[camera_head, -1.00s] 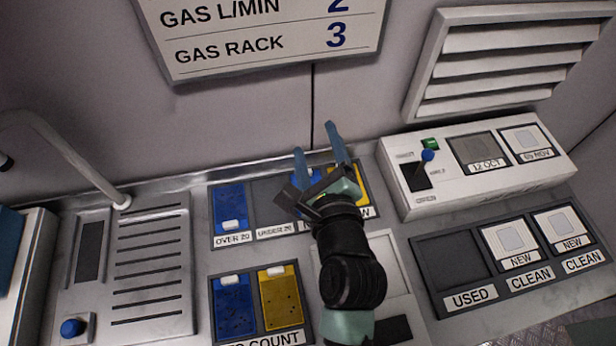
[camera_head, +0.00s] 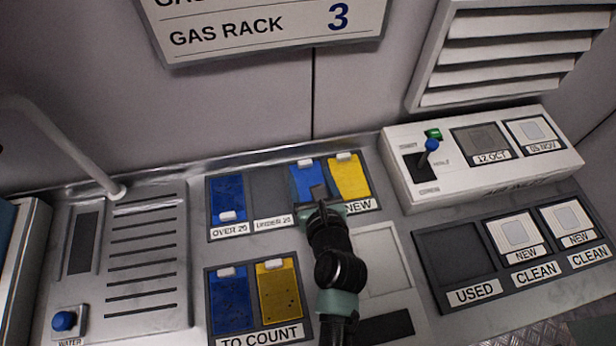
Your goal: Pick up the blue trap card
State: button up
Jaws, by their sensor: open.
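Blue trap cards show in several places. One blue card (camera_head: 300,174) with a white tab lies in the slot beside a yellow card (camera_head: 349,178), in the part marked NEW. Another blue card (camera_head: 228,192) lies in the OVER 20 slot. A speckled blue card (camera_head: 231,302) lies in the TO COUNT tray beside a speckled yellow card (camera_head: 279,293). My gripper (camera_head: 312,190) is open, over the lower part of the blue card by NEW, and hides part of it. Its fingers are hard to tell from the card, and I cannot tell whether they touch it.
The UNDER 20 slot (camera_head: 271,190) is empty. A white box (camera_head: 490,165) with a blue-knobbed lever stands at the right. In front of it a tray (camera_head: 449,255) has an empty USED slot and two CLEAN slots holding pale squares. A grey vented panel (camera_head: 142,265) is at the left.

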aim_at(306, 165)
jog(key=b+x, duration=0.1)
jog(key=x, duration=0.4)
jog(key=shift+c, duration=0.2)
grip_shut()
